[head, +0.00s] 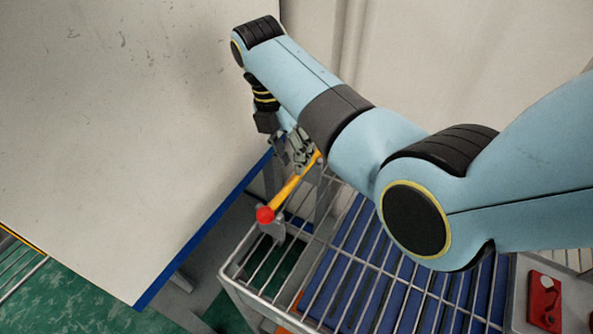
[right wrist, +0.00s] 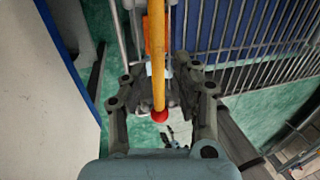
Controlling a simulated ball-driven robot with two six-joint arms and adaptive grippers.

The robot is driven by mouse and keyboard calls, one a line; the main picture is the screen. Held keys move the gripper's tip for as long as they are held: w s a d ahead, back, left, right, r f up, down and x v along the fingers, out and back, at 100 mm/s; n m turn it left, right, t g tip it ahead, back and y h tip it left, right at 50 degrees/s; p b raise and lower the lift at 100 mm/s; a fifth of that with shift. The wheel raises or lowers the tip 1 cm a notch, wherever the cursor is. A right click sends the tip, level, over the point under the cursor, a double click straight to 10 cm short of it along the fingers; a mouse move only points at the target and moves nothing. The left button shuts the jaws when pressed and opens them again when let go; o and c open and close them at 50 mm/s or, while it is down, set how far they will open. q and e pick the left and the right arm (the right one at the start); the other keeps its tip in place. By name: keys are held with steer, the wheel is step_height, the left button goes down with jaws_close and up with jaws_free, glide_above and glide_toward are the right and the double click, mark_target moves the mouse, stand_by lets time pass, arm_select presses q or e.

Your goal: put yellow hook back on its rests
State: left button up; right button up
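The yellow hook (head: 293,187) shows as a yellow bar with a red ball end. It lies slanted along the near edge of a wire rack, with its red end over a grey upright (head: 273,231). Its upper end is partly hidden by my right gripper (head: 297,150). In the right wrist view the yellow hook (right wrist: 157,50) runs down between the spread fingers of my right gripper (right wrist: 160,82), with gaps on both sides. The right gripper is open. Whether the hook lies fully on its rests cannot be told. My left gripper is not in view.
A pale table (head: 110,130) with a blue edge stands at the left, close to the gripper. The wire rack (head: 350,262) has blue slats below it. A red part (head: 544,300) is at the lower right. Green floor shows at the lower left.

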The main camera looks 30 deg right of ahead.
steer(key=d+p+v, duration=0.1)
steer(key=v, duration=0.6)
steer(key=shift+a+r, duration=0.4)
steer(key=shift+a, duration=0.15)
steer(key=shift+a+f, duration=0.1)
steer(key=shift+f, duration=0.05)
